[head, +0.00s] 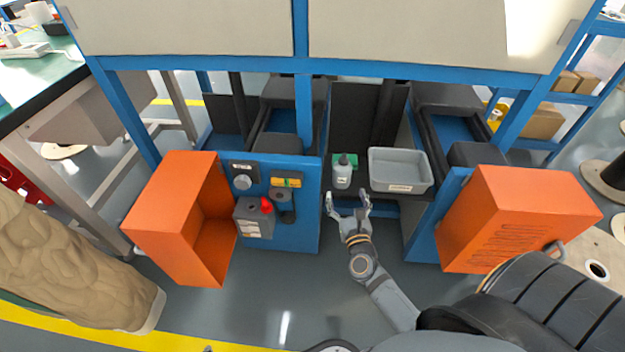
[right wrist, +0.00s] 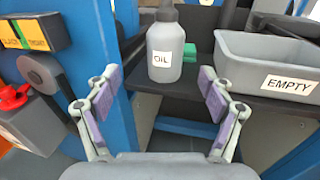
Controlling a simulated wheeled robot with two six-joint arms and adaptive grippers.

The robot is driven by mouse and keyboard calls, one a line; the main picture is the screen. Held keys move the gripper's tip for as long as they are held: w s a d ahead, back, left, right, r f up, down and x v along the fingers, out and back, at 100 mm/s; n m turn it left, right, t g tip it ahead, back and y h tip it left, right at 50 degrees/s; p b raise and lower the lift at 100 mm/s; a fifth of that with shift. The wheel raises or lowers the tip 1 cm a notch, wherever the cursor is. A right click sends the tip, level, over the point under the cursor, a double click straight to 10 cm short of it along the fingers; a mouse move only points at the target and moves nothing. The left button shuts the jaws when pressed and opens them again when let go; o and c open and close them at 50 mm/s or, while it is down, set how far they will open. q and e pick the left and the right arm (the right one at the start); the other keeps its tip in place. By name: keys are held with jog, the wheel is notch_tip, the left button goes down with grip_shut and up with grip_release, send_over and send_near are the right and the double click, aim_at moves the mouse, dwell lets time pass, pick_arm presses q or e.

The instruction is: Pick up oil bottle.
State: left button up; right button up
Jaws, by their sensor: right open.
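The oil bottle (head: 343,174) is a grey bottle with a dark cap and a white label. It stands upright on a dark shelf between the two blue cabinet sides. In the right wrist view the bottle (right wrist: 166,50) shows its "OIL" label, ahead of and between the fingers. My right gripper (head: 348,198) is open and empty just in front of the bottle, apart from it; its fingers (right wrist: 160,98) are spread wide in the right wrist view. My left gripper is not in view.
A grey bin (head: 400,188) labelled "EMPTY" sits right of the bottle. A green block (right wrist: 190,128) lies behind the bottle. A blue panel with a red knob (head: 267,205) stands to the left. Orange doors (head: 160,225) hang open on both sides.

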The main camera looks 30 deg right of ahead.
aim_at(344, 176)
jog(key=x, duration=0.4)
jog(key=shift+w+d+r, duration=0.1)
jog(key=shift+w+d, duration=0.2)
jog(key=shift+w, duration=0.35)
jog(key=shift+w+d+r, duration=0.15)
jog(key=shift+w+d, duration=0.25)
jog(key=shift+w, duration=0.2)
jog(key=shift+w+d+r, duration=0.15)
jog(key=shift+w+d, duration=0.2)
jog(key=shift+w, duration=0.2)
jog(key=shift+x, duration=0.95)
jog(key=shift+w+f, duration=0.1)
jog(key=shift+w, duration=0.05)
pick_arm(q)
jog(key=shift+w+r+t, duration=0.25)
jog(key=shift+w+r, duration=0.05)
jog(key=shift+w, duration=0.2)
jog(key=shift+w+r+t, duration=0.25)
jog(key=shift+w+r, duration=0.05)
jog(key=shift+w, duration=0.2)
pick_arm(e)
jog(key=c, duration=1.4)
